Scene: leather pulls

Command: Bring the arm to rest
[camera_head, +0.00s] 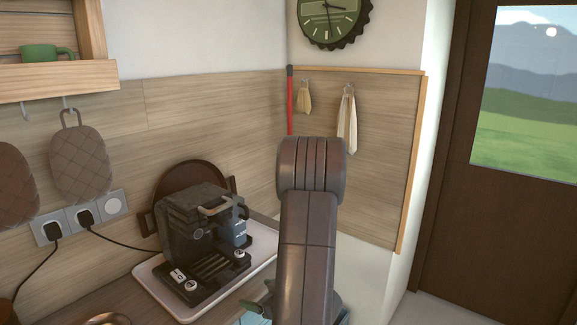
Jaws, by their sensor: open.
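My arm (308,235) rises from the bottom centre of the head view, with a rounded joint (311,168) at its top. The arm's links are brown-grey. I do not see my gripper or its fingers. The arm hides part of the wall panel and the area behind it.
A dark coffee machine (203,236) stands on a white-rimmed tray (151,272) on the counter, left of my arm. A round dark board (191,179) leans behind it. Cloths (347,123) hang on the panel behind. A dark door (446,160) is at the right.

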